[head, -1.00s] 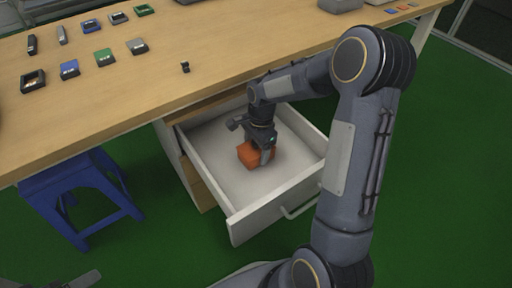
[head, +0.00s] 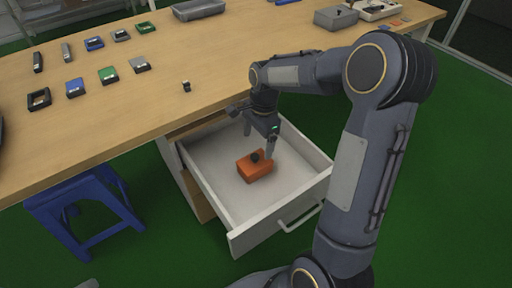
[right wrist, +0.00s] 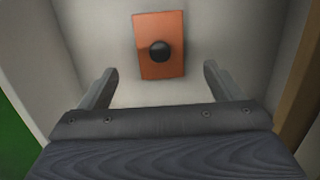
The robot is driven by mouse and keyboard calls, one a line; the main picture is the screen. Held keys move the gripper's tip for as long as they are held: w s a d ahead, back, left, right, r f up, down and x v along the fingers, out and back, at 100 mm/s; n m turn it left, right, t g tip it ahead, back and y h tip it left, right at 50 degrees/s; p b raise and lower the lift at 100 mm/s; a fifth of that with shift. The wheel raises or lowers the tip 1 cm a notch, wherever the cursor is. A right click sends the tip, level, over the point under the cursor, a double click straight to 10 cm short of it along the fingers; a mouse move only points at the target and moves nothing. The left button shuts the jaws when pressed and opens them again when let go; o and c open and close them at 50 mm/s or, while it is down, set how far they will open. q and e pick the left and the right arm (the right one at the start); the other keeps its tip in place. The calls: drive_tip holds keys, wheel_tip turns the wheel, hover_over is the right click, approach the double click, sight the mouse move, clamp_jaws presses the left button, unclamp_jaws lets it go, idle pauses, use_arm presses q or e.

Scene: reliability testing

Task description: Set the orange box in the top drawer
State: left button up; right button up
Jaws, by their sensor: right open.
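The orange box (head: 255,166), with a black round knob on top, rests on the floor of the open top drawer (head: 213,184). In the right wrist view the orange box (right wrist: 160,62) lies ahead of the fingers, apart from them, and the white drawer floor (right wrist: 215,50) shows around it. My right gripper (head: 258,148) is over the drawer, just above and behind the box. In the right wrist view its two fingers (right wrist: 160,88) are spread wide with nothing between them. My left gripper is not in view.
The wooden tabletop (head: 150,85) overhangs the drawer's back. It carries several small coloured boxes, a small black item (head: 186,86) near the edge and a grey box (head: 335,18). A blue stool (head: 80,205) stands left of the drawer. Green floor is clear at right.

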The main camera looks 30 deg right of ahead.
wheel_tip(320, 180, up, 2)
drive_tip(key=shift+d, duration=0.1)
drive_tip(key=s+a+r+n+t+y, duration=0.1)
drive_tip(key=s+a+r+n+t, duration=0.25)
drive_tip(key=s+r+n, duration=0.65)
drive_tip(key=s+a+f+n+t, duration=0.1)
drive_tip(key=s+a+n, duration=0.1)
drive_tip(key=s, duration=0.4)
drive_tip(key=s+a+f+n+t+y, duration=0.1)
drive_tip(key=s+a+f+n, duration=0.1)
drive_tip(key=s, duration=0.4)
drive_tip(key=shift+a+n, duration=0.55)
drive_tip(key=shift+n, duration=0.25)
drive_tip(key=shift+f, duration=0.1)
